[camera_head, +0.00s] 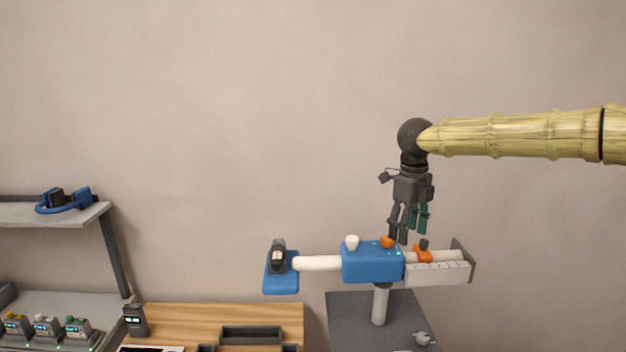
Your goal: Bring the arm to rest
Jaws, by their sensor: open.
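My gripper (408,230) hangs from my arm, which reaches in from the right. Its fingers point down and it is open, with nothing seen between the fingers. The fingertips are just above or in front of the right end of a blue housing (371,263) on a stand. I cannot tell whether they touch it. An orange knob (387,242) sits on the housing just left of the fingertips. A second orange part with a dark knob (424,252) is just right of them.
The housing carries a white bar (318,263) and a blue end plate (281,284), on a grey pedestal (345,310). A wooden bench (225,313) and a grey shelf (55,214) with a blue headset-like item (67,200) stand left. The space above is clear.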

